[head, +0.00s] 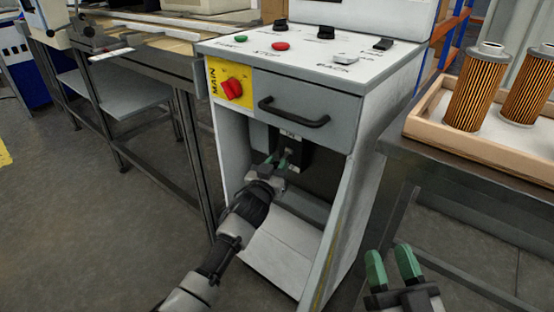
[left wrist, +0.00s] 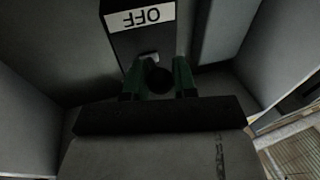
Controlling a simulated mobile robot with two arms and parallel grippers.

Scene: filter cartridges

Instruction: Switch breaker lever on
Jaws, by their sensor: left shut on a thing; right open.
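The dark breaker (head: 302,156) sits inside the open cabinet below the drawer, with a small pale label at its top. My left gripper (head: 281,160) reaches into the cabinet and is shut on the breaker lever at the breaker's front. In the left wrist view the green fingers stand on both sides of the lever's dark round end (left wrist: 158,82). The OFF label (left wrist: 140,17) shows upside down on the breaker there. The fingers hide much of the lever, so I cannot tell its exact angle. My right gripper (head: 392,266) is open and empty, outside the cabinet at lower right.
The cabinet (head: 240,155) has side walls close around my left arm. Above are a drawer with a black handle (head: 294,114) and a red MAIN switch (head: 232,89). A table (head: 420,162) at right bears a tray (head: 470,150) with filter cartridges (head: 476,88).

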